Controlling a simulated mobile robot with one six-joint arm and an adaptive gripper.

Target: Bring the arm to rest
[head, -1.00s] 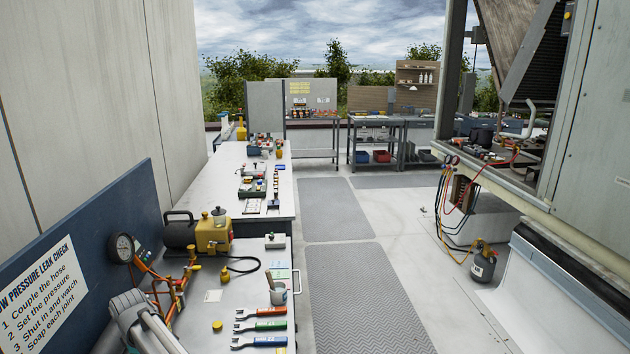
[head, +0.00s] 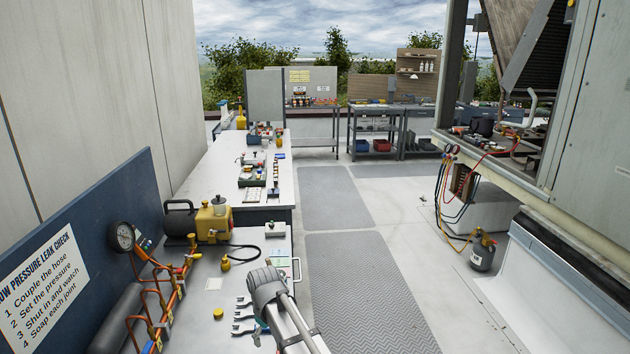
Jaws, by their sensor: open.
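My arm rises from the bottom edge of the head view, with a grey rounded joint and pale links over the front of the near bench (head: 213,284). My gripper is not in view. The arm hides part of the wrenches (head: 243,316) on the bench top and the spot where the cup with a brush stood. The visible part of the arm appears apart from the gauge and copper pipe rig (head: 160,300) at the left.
A yellow and black pump (head: 212,221) stands at the back of the near bench. A blue board with a leak-check sign (head: 42,282) borders the left. A longer white bench (head: 215,185) lies beyond. The floor walkway with grey mats (head: 365,290) is clear. A gas cylinder (head: 483,252) stands at right.

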